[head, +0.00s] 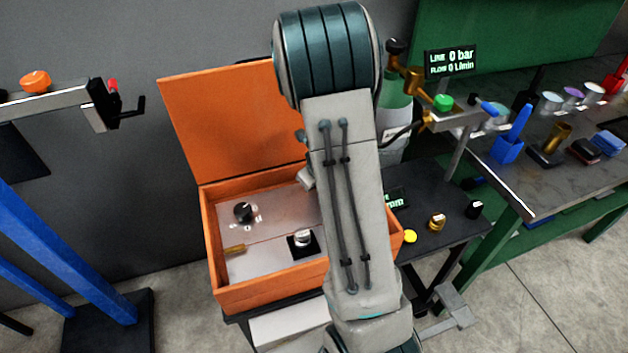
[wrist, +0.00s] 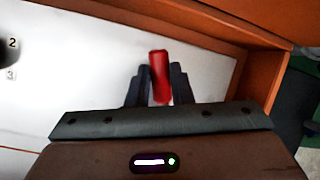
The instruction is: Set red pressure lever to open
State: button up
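The red pressure lever (wrist: 159,70) shows in the wrist view as a short red bar between the two dark fingers of my gripper (wrist: 160,82). The fingers lie close on both sides of it, and my gripper looks shut on it. The lever stands over a pale panel (wrist: 90,75) inside an orange case. In the head view my own arm covers the right part of the orange case (head: 262,293), so the lever and my gripper are hidden there. The lever's base and any position marks beside it cannot be seen.
The case's lid (head: 235,120) stands open at the back. Its panel holds a black knob (head: 243,211), a silver-topped part (head: 302,238) and a brass piece (head: 236,249). The case's orange wall (wrist: 265,70) is close on the right. A dark side table (head: 455,222) stands right of the case.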

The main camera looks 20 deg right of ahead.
jog(key=o, duration=0.4)
jog(key=shift+d, duration=0.1)
jog(key=p+v, duration=0.8)
jog(key=v, duration=0.5)
jog(key=shift+s+r, duration=0.15)
jog(key=shift+r, duration=0.25)
